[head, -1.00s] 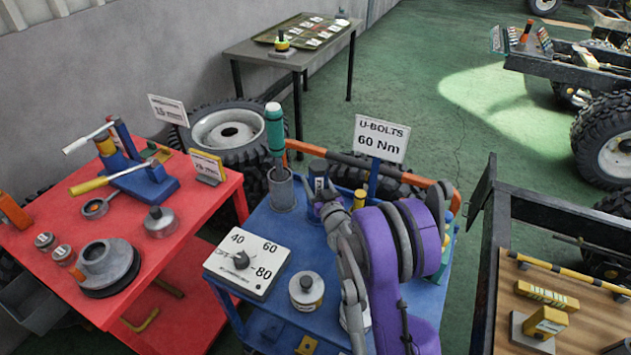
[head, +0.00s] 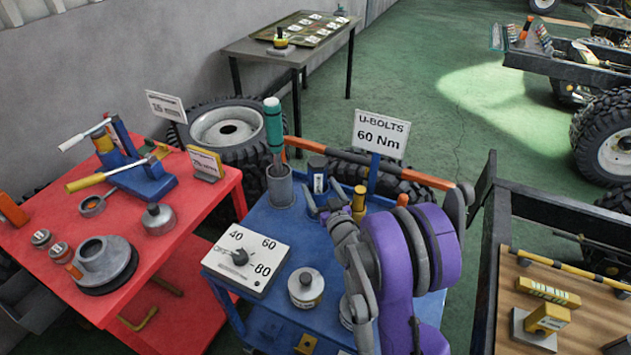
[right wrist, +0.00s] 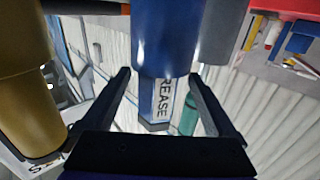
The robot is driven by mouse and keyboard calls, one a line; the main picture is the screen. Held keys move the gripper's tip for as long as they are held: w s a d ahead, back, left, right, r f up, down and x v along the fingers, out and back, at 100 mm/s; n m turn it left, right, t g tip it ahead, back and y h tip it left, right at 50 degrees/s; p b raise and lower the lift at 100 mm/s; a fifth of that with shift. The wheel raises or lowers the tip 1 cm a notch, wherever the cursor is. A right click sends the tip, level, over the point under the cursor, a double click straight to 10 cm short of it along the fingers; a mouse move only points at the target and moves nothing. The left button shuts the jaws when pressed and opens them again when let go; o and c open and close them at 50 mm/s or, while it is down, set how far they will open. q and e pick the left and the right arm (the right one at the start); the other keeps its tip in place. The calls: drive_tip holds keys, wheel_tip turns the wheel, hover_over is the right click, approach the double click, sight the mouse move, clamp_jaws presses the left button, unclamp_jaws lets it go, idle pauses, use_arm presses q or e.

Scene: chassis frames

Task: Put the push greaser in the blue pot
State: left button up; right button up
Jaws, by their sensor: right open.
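The blue pot (head: 318,168), dark blue with a white label, stands at the back of the blue cart, beside a grey cup. In the right wrist view its label (right wrist: 163,100) reads "REASE", behind a glossy blue cylinder (right wrist: 165,35) whose identity I cannot tell. A brass-coloured cylinder (head: 360,205), possibly the push greaser, stands just right of my right gripper (head: 328,203); it also shows at the left of the right wrist view (right wrist: 25,105). My right gripper is open, with the blue shapes between its fingers in the wrist view. The left gripper is out of view.
The grey cup (head: 280,188) holds a green-handled tool (head: 273,125) upright. A dial board (head: 246,260) and a round tin (head: 306,288) lie nearer on the blue cart. A U-bolts sign (head: 381,134) and an orange-ended bar stand behind. A red bench (head: 200,230) is left.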

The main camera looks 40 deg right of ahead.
drive_tip(key=b+v, duration=0.1)
drive_tip(key=v, duration=0.6)
drive_tip(key=shift+r, duration=0.15)
